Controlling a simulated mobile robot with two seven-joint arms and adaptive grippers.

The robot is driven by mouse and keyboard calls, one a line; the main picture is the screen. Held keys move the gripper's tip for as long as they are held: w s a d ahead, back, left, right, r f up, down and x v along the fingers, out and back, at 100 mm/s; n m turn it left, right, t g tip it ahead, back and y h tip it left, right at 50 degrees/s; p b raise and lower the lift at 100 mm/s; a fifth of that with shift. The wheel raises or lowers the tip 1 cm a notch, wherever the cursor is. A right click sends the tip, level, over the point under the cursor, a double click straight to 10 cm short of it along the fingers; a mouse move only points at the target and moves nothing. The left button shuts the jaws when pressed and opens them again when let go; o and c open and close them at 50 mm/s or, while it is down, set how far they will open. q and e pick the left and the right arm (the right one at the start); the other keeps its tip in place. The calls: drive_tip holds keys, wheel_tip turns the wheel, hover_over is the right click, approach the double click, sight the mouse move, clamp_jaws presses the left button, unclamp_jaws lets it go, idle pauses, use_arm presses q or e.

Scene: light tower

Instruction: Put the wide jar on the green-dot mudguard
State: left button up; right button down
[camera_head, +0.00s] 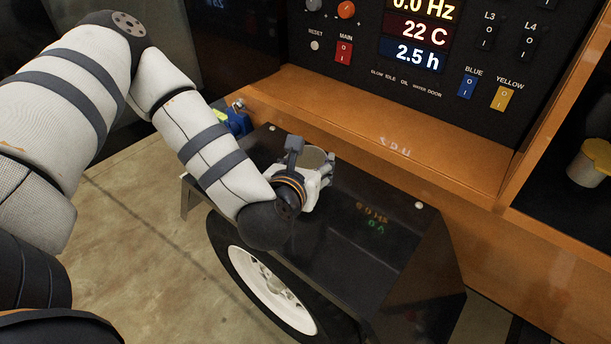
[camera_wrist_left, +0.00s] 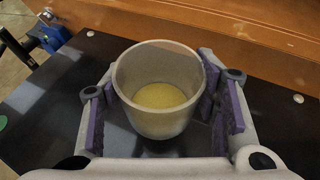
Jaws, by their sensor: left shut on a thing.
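The wide jar (camera_wrist_left: 160,120) is a grey open cup with a yellowish inside bottom, upright in the left wrist view. Its rim also shows in the head view (camera_head: 319,157), mostly hidden by the gripper. My left gripper (camera_head: 312,175) is shut on the jar, with purple finger pads on both sides of it. The jar is over the black mudguard (camera_head: 375,235) above the wheel; I cannot tell whether its base touches. A green dot (camera_wrist_left: 3,122) shows on the mudguard at the left edge of the wrist view. My right gripper is not in view.
An orange ledge and a control panel (camera_head: 415,80) with switches rise behind the mudguard. A blue and yellow-green item (camera_head: 236,122) is beside the mudguard's far left end. A yellow-lidded container (camera_head: 590,163) stands in the right recess. The mudguard's right part is clear.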

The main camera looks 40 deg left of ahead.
use_arm(q)
drive_tip(key=shift+a+f, duration=0.25)
drive_tip(key=shift+f, duration=0.05)
drive_tip(key=shift+w+a+f+b, duration=0.1)
drive_tip(key=shift+a+f+b, duration=0.1)
drive_tip(key=shift+f, duration=0.75)
drive_tip(key=shift+a+f+b, duration=0.15)
drive_tip(key=shift+f, duration=0.75)
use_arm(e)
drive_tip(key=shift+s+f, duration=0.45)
use_arm(q)
drive_tip(key=shift+f, duration=0.2)
drive_tip(key=o, duration=1.2)
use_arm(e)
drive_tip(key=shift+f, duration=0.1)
